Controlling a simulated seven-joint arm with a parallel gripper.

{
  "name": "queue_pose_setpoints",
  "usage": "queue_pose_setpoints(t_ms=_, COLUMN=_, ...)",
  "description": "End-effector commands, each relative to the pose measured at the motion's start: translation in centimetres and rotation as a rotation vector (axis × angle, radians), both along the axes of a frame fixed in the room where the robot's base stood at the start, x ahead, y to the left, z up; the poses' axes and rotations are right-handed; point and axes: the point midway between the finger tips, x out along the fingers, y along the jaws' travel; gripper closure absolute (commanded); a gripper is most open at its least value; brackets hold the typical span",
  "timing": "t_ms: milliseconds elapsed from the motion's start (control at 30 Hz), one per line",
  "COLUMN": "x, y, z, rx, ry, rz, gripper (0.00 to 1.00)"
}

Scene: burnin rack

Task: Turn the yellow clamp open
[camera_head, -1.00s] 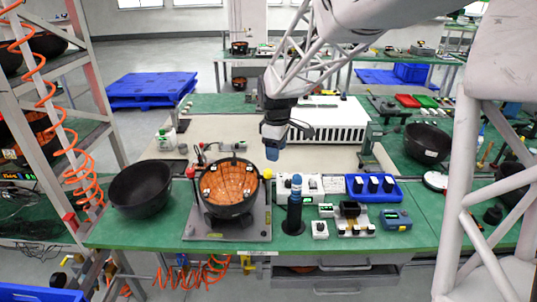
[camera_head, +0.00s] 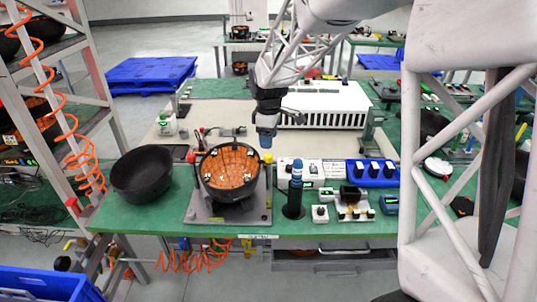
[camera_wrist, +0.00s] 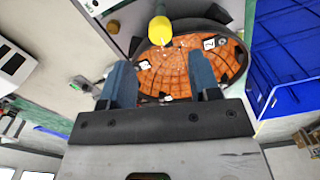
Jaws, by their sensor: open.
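The yellow clamp (camera_head: 268,158) has a round yellow knob and sits at the right rim of the fixture with the black bowl (camera_head: 205,184) and its orange, paneled inside. In the wrist view the yellow knob (camera_wrist: 160,30) is beyond my fingertips, near the top middle, at the bowl's rim. My gripper (camera_head: 265,143) has blue fingers and hangs just above and behind the yellow clamp. In the wrist view my gripper (camera_wrist: 160,75) is open, with nothing between its fingers. The knob lies apart from the fingers, roughly in line with the gap.
A red clamp (camera_head: 190,157) is on the bowl's left side. An empty black bowl (camera_head: 141,173) stands at left. A dark cylinder with a blue top (camera_head: 294,190) stands right of the fixture. A blue tray (camera_head: 372,172) and a white slotted box (camera_head: 325,104) lie further right and back.

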Motion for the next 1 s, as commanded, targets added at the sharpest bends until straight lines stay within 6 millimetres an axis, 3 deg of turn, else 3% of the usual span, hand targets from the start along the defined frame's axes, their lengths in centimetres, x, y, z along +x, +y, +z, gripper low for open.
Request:
queue_pose_setpoints(t_ms=533, x=0.0, y=0.0, z=-5.9, rx=0.000, ry=-0.001, rz=-0.001, gripper=0.43)
queue_pose_setpoints(t_ms=1000, x=0.0, y=0.0, z=-6.7, rx=0.000, ry=-0.003, rz=-0.001, gripper=0.45)
